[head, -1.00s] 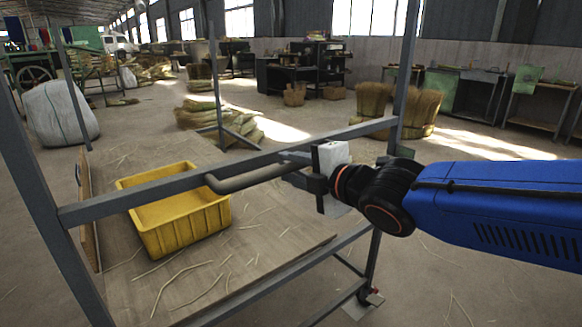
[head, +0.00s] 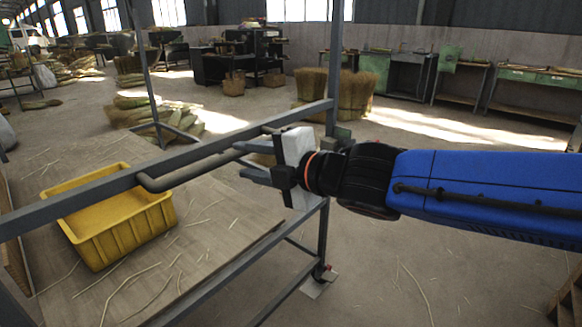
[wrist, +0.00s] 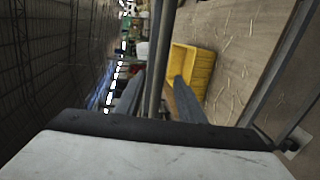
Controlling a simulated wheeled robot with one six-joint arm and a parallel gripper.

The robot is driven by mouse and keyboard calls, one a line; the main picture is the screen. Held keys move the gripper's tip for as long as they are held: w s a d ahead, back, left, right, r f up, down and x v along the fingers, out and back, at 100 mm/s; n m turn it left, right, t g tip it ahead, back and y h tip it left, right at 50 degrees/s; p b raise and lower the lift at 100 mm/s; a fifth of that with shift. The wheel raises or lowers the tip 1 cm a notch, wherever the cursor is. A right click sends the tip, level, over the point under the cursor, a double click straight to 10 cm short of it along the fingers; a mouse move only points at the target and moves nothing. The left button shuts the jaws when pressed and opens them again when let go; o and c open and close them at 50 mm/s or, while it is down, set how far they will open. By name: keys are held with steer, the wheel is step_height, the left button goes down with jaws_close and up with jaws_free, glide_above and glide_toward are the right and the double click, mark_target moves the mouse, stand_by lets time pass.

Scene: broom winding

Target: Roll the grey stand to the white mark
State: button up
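The grey stand (head: 230,143) is a metal frame with upright posts, a lower board and a bent handle bar (head: 190,171) on its near upper rail. My gripper (head: 246,162) is at the right part of this handle, its two fingers apart. In the wrist view the fingers of my gripper (wrist: 158,95) lie on either side of a grey bar (wrist: 158,50), with slight gaps visible. A pale patch (head: 314,288) lies on the floor by the stand's right caster; I cannot tell whether it is the white mark.
A yellow crate (head: 112,227) sits on the stand's board (head: 190,262) among loose straws. Straw bundles (head: 338,95) and green benches (head: 535,80) stand behind. The floor right of the stand (head: 440,270) is mostly clear; a dark object shows at the lower right edge.

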steer(key=v, duration=1)
steer(key=shift+s+d, duration=0.25)
steer(key=shift+r, duration=0.1)
stand_by(0.5)
